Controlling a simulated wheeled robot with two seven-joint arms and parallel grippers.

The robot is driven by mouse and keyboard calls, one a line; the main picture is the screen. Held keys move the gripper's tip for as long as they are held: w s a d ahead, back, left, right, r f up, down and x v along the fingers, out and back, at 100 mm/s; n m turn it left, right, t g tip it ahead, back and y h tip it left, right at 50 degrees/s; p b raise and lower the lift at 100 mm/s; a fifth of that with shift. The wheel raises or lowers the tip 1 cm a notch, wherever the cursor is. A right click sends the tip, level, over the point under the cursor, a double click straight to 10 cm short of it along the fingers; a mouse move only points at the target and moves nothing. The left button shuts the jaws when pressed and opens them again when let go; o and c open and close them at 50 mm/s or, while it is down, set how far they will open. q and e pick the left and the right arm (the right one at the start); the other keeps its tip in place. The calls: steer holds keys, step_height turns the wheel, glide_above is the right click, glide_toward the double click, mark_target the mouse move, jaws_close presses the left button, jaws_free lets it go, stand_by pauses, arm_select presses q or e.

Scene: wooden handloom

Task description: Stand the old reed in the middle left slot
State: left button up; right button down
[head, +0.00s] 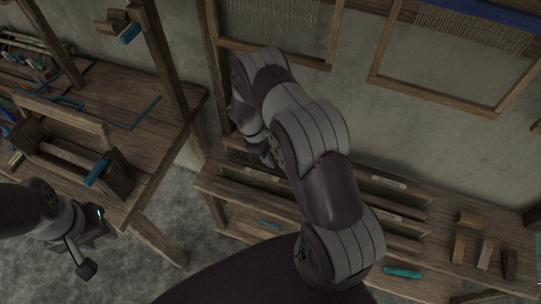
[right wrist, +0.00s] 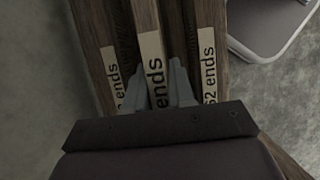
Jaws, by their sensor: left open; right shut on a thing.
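In the right wrist view my right gripper (right wrist: 159,86) is shut on a narrow wooden reed whose pale label (right wrist: 154,58) reads "ends". Its number is covered. A labelled wooden strip lies close on each side, the left one (right wrist: 110,72) and the right one (right wrist: 208,62). I cannot tell whether the held reed's lower edge is in a slot. In the head view my right arm hides most of that gripper and the held reed over the left end of the slotted rack (head: 410,198). My left gripper (head: 92,244) is open and empty at the lower left.
A wooden workbench (head: 150,165) with a roller frame stands at the left. Several small wooden blocks (head: 484,254) and a teal piece (head: 403,272) are on the right of the rack bench. Framed warps (head: 460,60) hang on the wall. A grey tray edge (right wrist: 270,55) shows in the wrist view.

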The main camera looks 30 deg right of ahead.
mark_target(274, 170)
steer(key=shift+f, duration=0.1)
steer(key=shift+f+b, duration=1.8)
steer(key=shift+f, duration=0.25)
steer(key=c, duration=0.9)
jaws_free()
